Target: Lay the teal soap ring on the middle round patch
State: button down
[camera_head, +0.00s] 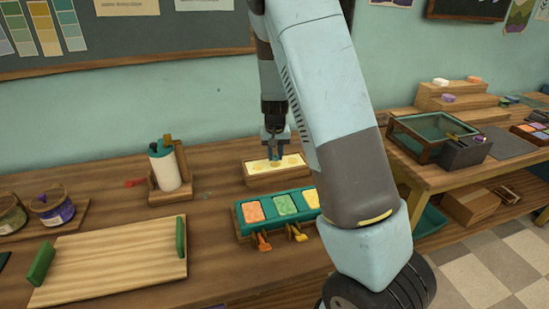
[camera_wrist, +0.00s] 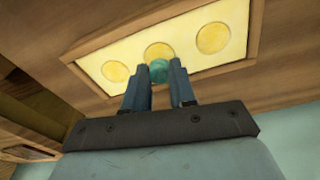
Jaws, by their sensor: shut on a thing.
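The cream board (camera_wrist: 187,45) in a wooden frame carries three yellow round patches in a row. In the wrist view the middle round patch (camera_wrist: 156,48) is partly covered by the teal soap ring (camera_wrist: 158,71). My gripper (camera_wrist: 159,76) is shut on the teal ring, which sits between its fingertips. The ring overlaps the near edge of the middle patch in that view; I cannot tell whether it touches the board. In the head view my gripper (camera_head: 274,152) points down over the middle of the board (camera_head: 262,168), and the ring is a small teal spot at its tips.
A teal tray (camera_head: 242,222) with orange, green and yellow blocks stands just in front of the board. A white bottle (camera_head: 168,168) in a wooden holder stands to the left. A wooden tray (camera_head: 110,265) with green handles lies front left.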

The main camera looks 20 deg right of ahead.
jog(key=shift+f, duration=0.75)
jog(key=shift+s+f, duration=0.1)
jog(key=shift+f, duration=0.2)
